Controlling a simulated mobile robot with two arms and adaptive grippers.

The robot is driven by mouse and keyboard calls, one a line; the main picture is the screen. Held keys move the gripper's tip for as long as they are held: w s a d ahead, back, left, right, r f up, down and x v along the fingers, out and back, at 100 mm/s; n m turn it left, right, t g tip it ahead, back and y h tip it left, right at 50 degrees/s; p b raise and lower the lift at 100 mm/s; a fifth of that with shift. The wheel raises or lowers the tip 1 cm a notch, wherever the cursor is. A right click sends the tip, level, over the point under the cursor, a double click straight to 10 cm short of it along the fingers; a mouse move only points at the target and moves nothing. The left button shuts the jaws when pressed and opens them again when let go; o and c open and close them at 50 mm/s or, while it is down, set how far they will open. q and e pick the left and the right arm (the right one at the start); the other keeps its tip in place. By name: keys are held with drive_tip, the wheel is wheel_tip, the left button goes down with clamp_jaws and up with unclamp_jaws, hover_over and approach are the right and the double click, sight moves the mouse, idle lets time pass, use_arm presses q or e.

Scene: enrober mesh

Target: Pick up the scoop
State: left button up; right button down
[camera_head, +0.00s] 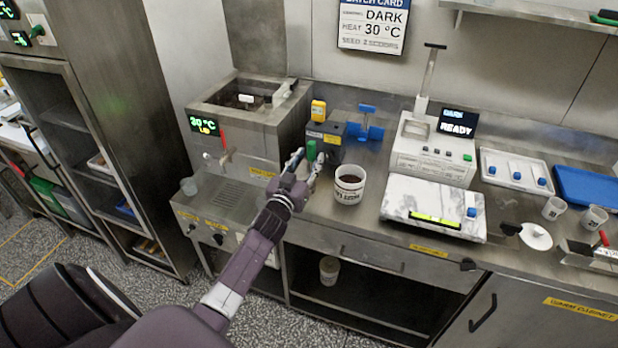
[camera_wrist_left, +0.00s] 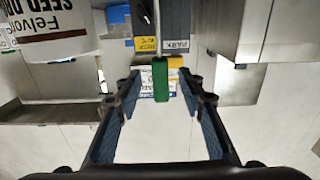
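A green upright handle (camera_head: 311,150) stands by the dark holder block (camera_head: 334,147) at the back of the counter. I take it for the scoop's handle; no scoop bowl shows. My left gripper (camera_head: 307,160) is in front of the handle, its fingers apart. In the left wrist view the green handle (camera_wrist_left: 160,80) lies between the open fingers of the gripper (camera_wrist_left: 160,92), with space on both sides. I cannot tell how deep it sits between them. My right gripper is not in view.
A white tub (camera_head: 348,186) with dark contents stands just right of my left gripper. A steel machine (camera_head: 245,135) is on the left. A marble-topped scale (camera_head: 432,212) and a white device (camera_head: 432,158) stand to the right. A yellow-capped item (camera_head: 318,110) is behind the handle.

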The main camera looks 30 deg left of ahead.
use_arm(q)
drive_tip(key=shift+x, duration=1.1)
drive_tip(key=shift+f, duration=0.1)
drive_tip(key=shift+s, duration=0.1)
drive_tip(key=shift+c, duration=0.6)
clamp_jaws()
